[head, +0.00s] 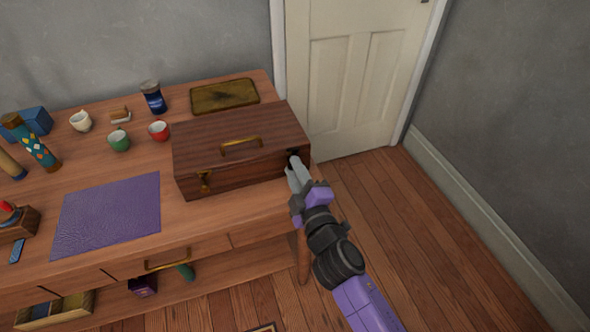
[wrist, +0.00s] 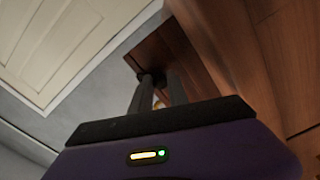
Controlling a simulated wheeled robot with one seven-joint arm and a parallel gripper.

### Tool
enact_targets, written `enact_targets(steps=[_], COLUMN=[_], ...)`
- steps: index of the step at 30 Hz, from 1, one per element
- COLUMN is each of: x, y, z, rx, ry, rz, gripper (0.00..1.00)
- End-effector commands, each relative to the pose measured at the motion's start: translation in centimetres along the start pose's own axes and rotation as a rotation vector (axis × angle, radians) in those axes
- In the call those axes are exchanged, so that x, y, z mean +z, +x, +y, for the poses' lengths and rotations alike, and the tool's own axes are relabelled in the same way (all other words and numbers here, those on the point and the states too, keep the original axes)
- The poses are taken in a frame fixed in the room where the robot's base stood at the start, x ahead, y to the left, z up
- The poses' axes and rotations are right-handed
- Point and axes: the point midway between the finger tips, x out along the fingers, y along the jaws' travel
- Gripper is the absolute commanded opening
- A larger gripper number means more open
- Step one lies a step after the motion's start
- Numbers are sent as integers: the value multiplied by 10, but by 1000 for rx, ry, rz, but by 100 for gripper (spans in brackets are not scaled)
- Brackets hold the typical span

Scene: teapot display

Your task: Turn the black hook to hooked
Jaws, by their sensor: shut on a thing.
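A dark brown wooden case (head: 240,138) with a brass handle on its lid sits at the right end of the wooden table, lid down. The black hook (head: 293,153) is at the right end of the case's front, partly hidden by my fingers. My gripper (head: 294,168) is shut on it there. In the wrist view my two fingers (wrist: 158,90) reach up to the dark hook (wrist: 151,78) against the case (wrist: 160,58). Whether the hook is hooked cannot be told.
A brown tray (head: 225,95), a dark blue jar (head: 153,97) and small cups (head: 119,140) stand behind and left of the case. A purple mat (head: 108,218) lies at the front left. Floor (head: 400,220) right of the table is clear, up to a white door (head: 355,75).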

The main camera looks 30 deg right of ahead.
Motion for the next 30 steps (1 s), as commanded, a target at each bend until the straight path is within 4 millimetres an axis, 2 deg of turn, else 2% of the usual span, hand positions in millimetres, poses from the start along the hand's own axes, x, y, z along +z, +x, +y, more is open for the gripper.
enact_targets(steps=[5,6,8,9,20,30], x=[-1,-1,-1,-1,0,1], y=[0,0,0,0,-5,-55], z=[-1,-1,-1,-1,-2,-3], rx=[-2,-2,-2,-2,-2,-2], ry=[0,0,0,0,1,1], rz=[2,2,2,2,0,0], gripper=[0,28,40,42,42,42])
